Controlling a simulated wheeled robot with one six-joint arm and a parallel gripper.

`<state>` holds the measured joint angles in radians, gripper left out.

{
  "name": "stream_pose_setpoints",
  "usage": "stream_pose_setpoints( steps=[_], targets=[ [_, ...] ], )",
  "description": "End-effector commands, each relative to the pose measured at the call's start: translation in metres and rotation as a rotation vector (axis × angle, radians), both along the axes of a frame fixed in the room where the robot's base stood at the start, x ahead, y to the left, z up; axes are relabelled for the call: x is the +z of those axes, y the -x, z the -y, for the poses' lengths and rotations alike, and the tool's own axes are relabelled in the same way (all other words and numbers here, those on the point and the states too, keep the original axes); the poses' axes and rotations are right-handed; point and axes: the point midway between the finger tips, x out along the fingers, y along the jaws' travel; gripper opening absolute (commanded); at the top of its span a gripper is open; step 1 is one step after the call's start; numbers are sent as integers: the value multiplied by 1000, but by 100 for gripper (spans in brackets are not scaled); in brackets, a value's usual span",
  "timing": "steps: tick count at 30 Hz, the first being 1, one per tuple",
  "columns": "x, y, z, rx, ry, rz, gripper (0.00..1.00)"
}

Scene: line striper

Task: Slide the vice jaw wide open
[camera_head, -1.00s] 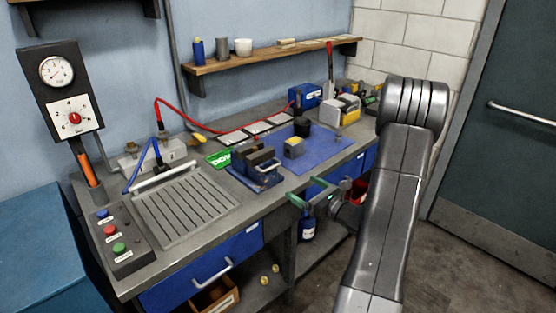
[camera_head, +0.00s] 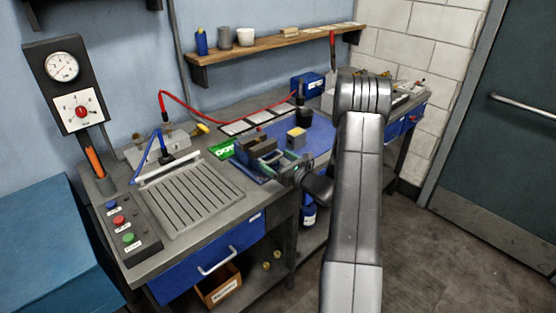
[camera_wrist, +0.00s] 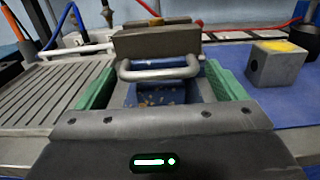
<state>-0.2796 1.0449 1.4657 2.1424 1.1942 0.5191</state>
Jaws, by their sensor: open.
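The vice (camera_head: 258,146) stands on the bench at the front edge of the blue mat, and it also shows in the wrist view. There its grey jaw block (camera_wrist: 155,42) lies straight ahead, with a pale U-shaped handle (camera_wrist: 158,72) on its near face. A second, brownish block shows behind the jaw; the gap between them is hard to see. My gripper (camera_wrist: 160,80) is open, its green fingers on the left and right of the handle. No finger clearly touches it. In the head view my gripper (camera_head: 287,166) is at the vice's near side, partly hidden by my wrist.
A grey block with a yellow top (camera_wrist: 275,63) sits on the blue mat (camera_head: 318,138) to the right. A slotted plate (camera_head: 190,195) and a button box (camera_head: 122,228) lie to the left.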

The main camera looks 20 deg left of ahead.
Motion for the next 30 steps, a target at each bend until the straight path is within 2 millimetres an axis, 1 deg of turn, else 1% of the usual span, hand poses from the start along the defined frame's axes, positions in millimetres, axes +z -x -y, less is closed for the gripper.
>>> stream_pose_setpoints(
  steps=[7,8,12,15,17,20,27,30],
  targets=[
    [0,0,-1,0,0,0,91],
    [0,0,-1,0,0,0,87],
    [0,0,-1,0,0,0,59],
    [0,-1,-1,-1,0,0,41],
    [0,-1,0,-1,0,0,41],
    [-2,1,7,-2,-1,1,41],
    [-4,16,45,-5,-1,1,41],
    [-3,21,57,-5,-1,1,41]
  ],
)
